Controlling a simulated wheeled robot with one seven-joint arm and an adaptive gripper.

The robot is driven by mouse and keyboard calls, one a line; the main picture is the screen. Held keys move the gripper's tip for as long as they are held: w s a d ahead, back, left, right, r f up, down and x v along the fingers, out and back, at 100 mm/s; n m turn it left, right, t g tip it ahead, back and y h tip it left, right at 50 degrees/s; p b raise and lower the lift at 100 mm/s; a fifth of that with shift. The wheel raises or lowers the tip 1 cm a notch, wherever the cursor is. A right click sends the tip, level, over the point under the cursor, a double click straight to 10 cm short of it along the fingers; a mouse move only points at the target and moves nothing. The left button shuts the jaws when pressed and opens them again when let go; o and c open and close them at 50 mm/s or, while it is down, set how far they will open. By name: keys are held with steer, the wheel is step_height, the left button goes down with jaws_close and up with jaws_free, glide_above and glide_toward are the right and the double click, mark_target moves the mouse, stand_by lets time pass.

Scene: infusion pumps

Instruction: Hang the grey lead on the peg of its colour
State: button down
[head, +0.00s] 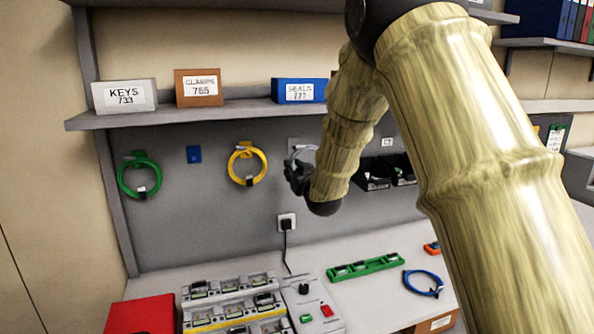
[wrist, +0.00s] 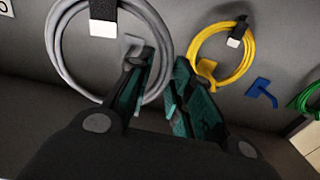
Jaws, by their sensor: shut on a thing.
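The grey lead (wrist: 62,50) is a coil with a dark band and a white tag (wrist: 102,28). My gripper (wrist: 158,92) is shut on the coil's edge in the wrist view. In the head view, my gripper (head: 297,172) is at the back panel, with part of the grey lead (head: 303,149) showing above it. A grey peg (wrist: 132,46) shows inside the coil's outline. Its grey plate shows in the head view (head: 293,142). I cannot tell whether the coil is around the peg or only in front of it.
A yellow lead (head: 246,163) and a green lead (head: 139,175) hang on the panel, with a bare blue peg (head: 194,154) between them. A shelf (head: 190,112) with boxes juts out above. A blue lead (head: 424,283) lies on the bench. Black bins (head: 372,175) are to the right.

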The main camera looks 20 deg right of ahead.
steer(key=shift+w+a+r, duration=0.2)
steer(key=shift+w+a, duration=0.1)
steer(key=shift+w, duration=0.45)
steer(key=shift+w+d+p, duration=0.15)
steer(key=shift+w+p, duration=0.05)
steer(key=shift+p, duration=0.1)
steer(key=shift+r, duration=0.3)
steer(key=shift+w+a+f+p, duration=0.15)
steer(key=shift+w+f, duration=0.25)
steer(key=shift+w, duration=1.05)
steer(key=shift+w+f+p, duration=0.2)
steer(key=shift+w+f, duration=0.25)
steer(key=shift+w, duration=1)
steer(key=shift+w+a+f+p, duration=0.15)
steer(key=shift+w+f, duration=0.25)
steer(key=shift+w, duration=1.05)
steer(key=shift+d, duration=0.1)
